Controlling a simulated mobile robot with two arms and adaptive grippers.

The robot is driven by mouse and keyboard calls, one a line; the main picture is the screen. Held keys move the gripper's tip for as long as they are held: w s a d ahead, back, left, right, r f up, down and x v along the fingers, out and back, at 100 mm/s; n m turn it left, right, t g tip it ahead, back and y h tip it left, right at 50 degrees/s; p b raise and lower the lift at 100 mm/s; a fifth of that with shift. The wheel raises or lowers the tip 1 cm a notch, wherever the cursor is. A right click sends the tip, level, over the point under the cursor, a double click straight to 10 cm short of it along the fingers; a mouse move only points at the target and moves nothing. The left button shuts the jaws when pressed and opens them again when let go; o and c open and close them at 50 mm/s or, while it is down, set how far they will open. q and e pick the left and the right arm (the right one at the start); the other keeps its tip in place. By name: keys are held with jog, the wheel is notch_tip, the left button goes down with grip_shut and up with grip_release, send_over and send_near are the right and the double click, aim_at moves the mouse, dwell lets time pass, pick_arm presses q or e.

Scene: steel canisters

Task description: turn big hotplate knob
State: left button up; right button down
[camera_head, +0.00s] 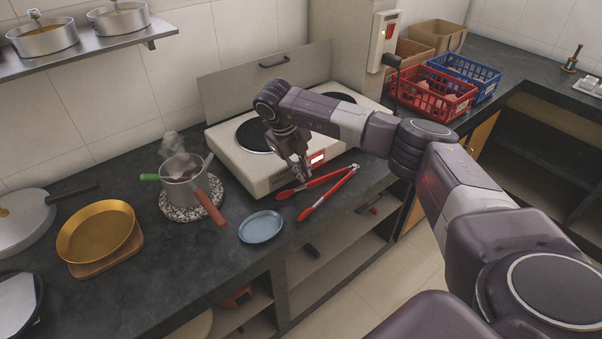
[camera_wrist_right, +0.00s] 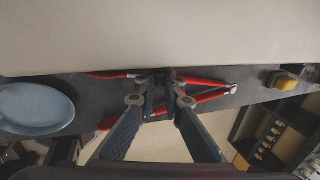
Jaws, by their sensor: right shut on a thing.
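The cream hotplate (camera_head: 228,160) stands on the dark counter with two round black plates on top. A small lit red panel (camera_head: 317,158) shows on its front. My right gripper (camera_head: 302,174) is at the hotplate's front face, left of that panel. In the right wrist view, the hotplate's pale top (camera_wrist_right: 160,35) fills the upper part. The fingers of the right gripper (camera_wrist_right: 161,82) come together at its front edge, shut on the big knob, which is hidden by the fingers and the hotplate. My left gripper is not in view.
Red-handled tongs (camera_head: 318,198) lie on the counter just below the gripper, with a blue plate (camera_head: 261,227) to their left. A steaming pot (camera_head: 184,178) stands on a speckled mat. A red crate (camera_head: 432,92) stands right of the hotplate, beyond my arm.

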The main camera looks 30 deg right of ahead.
jog(key=shift+d+y, duration=0.2)
jog(key=shift+y, duration=0.6)
jog(key=shift+d+y, duration=0.15)
jog(key=shift+y, duration=0.65)
jog(key=shift+r, duration=0.1)
jog(key=c, duration=2.3)
grip_release()
notch_tip(320, 180, up, 12)
jog(key=shift+d, duration=0.1)
